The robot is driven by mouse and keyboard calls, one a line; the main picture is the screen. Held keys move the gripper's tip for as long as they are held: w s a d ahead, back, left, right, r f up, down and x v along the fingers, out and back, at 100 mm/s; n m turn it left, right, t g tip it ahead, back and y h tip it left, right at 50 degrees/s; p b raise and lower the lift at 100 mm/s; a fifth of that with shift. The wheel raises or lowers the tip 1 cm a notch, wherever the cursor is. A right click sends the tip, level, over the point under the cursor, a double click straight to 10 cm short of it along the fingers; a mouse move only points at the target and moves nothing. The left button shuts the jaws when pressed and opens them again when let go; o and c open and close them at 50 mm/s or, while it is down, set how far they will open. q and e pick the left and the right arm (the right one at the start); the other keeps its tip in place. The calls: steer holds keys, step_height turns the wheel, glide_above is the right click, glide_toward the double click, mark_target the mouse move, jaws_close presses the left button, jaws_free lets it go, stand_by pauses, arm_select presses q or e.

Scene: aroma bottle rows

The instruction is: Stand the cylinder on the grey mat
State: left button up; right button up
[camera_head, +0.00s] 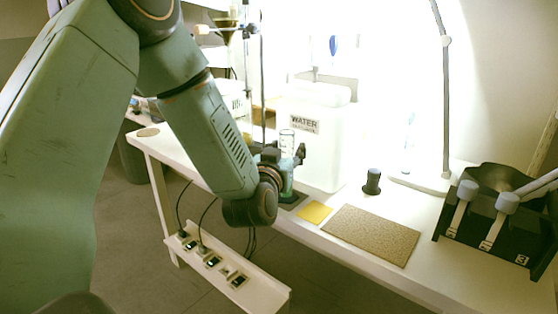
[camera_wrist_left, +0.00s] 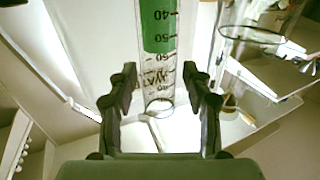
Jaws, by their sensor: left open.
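The cylinder (camera_head: 287,138) is clear, with printed graduations and green liquid. In the head view it is upright, its foot at the grey mat (camera_head: 298,204), which is partly hidden by my arm. The foot appears to rest on the mat, though exact contact is hard to tell. My left gripper (camera_head: 286,155) is open, its fingers to either side of the cylinder. In the left wrist view the cylinder (camera_wrist_left: 158,35) shows between and beyond the open fingers of the left gripper (camera_wrist_left: 160,90), with a gap on both sides. My right gripper is out of view.
A white container labelled WATER (camera_head: 322,155) stands close behind the cylinder. A yellow square (camera_head: 315,212) and a cork mat (camera_head: 371,234) lie to the right. A dark small bottle (camera_head: 372,181), a lamp and a black numbered rack (camera_head: 488,232) stand farther right.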

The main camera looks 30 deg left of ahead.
arm_select(q)
steer(key=shift+p+v, duration=1.85)
steer(key=shift+v, duration=3.8)
steer(key=s+d+f+m+g+h, duration=0.1)
steer(key=s+d+f+g+h, duration=0.25)
steer(key=f, duration=0.75)
steer(key=s+d+f+m+g+h, duration=0.1)
steer(key=s+d+f+g, duration=0.35)
steer(key=f, duration=0.75)
steer(key=s+f+g, duration=0.4)
steer(key=s+f, duration=0.1)
steer(key=s, duration=0.5)
steer(key=s+d+f+m+g+h, duration=0.1)
steer(key=s+f+g, duration=0.4)
steer(key=s, duration=0.6)
steer(key=shift+d, duration=0.3)
